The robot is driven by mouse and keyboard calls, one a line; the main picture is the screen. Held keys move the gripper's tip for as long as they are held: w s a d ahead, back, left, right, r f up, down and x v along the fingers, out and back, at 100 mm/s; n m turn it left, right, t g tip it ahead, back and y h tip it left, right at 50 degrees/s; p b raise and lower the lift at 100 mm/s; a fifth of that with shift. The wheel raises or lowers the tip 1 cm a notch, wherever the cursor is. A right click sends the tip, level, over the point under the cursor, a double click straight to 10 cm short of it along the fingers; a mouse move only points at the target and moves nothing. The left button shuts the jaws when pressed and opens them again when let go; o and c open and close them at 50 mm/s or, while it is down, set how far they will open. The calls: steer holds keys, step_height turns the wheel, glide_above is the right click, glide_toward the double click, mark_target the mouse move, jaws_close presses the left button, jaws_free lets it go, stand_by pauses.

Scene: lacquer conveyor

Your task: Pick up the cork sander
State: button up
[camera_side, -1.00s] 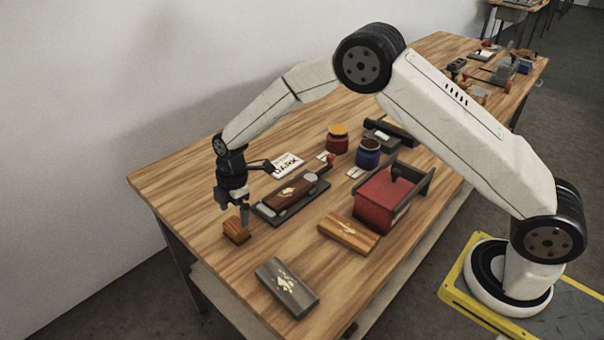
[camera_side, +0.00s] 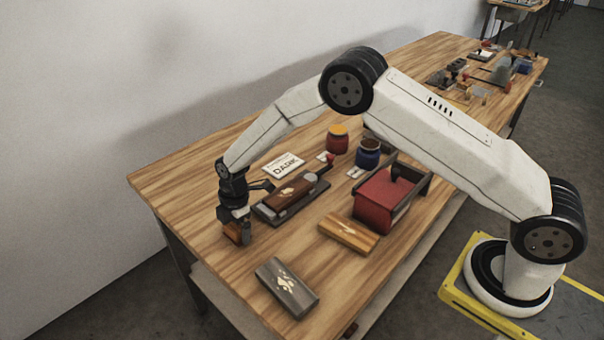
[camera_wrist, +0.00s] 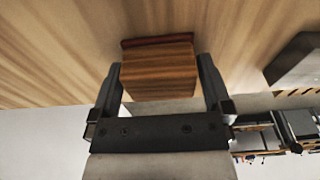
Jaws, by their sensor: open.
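The cork sander looks like a small brown striped block (camera_wrist: 158,72) with a darker reddish edge. In the wrist view it sits between the two fingers of my gripper (camera_wrist: 158,85), which are open with one on each side. In the side view my gripper (camera_side: 238,236) is low at the left end of the table, down around the block (camera_side: 231,233). The gripper hides much of the block there. The block appears to rest on the table, and I cannot tell whether a finger touches it.
A grey box (camera_side: 287,288), a light wooden box (camera_side: 348,233) and a red box (camera_side: 381,196) stand nearer the front. Jars (camera_side: 368,154) and a "DARK" card (camera_side: 283,165) are behind. Bare table lies left of the gripper.

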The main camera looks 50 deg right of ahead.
stand_by(0.3)
steer(key=c, duration=0.9)
steer(key=shift+r, duration=0.15)
steer(key=shift+c, duration=0.2)
steer(key=shift+r, duration=0.75)
steer(key=s+d+r, duration=0.3)
steer(key=s+r, duration=0.8)
steer(key=s, duration=0.2)
steer(key=shift+s+r, duration=0.15)
steer(key=shift+s, duration=0.15)
steer(key=shift+d, duration=0.1)
